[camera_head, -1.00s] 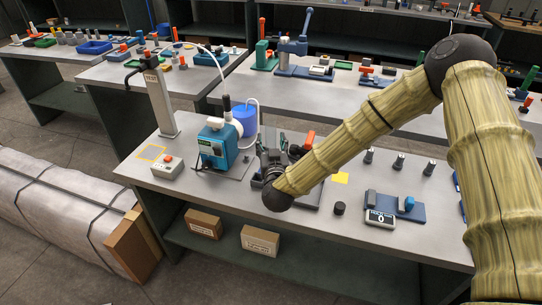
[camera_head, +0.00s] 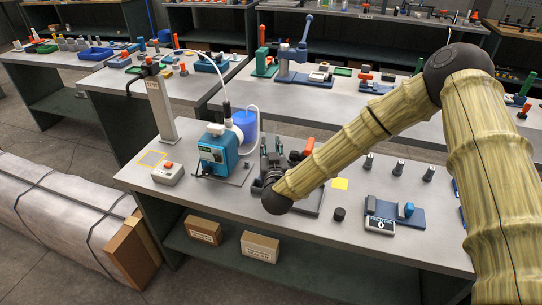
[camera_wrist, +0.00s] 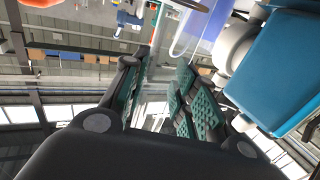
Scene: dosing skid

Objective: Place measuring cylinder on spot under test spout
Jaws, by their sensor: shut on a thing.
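My gripper (camera_head: 271,158) is above the front bench, just right of the blue pump. In the wrist view, its green-padded fingers (camera_wrist: 160,75) stand apart around a clear, see-through thing (camera_wrist: 156,108), which looks like the measuring cylinder. Its outline is faint, and the head view does not show it clearly. The test spout (camera_head: 147,70) is a dark arm on top of a grey post at the bench's left. A yellow square outline (camera_head: 151,159) marks the bench below the spout, and it is empty.
The blue pump (camera_head: 217,150) with its white tube and a blue container (camera_head: 245,124) stand between my gripper and the post. A white box with a red button (camera_head: 168,174) sits beside the yellow outline. A scale (camera_head: 380,223) is at the right.

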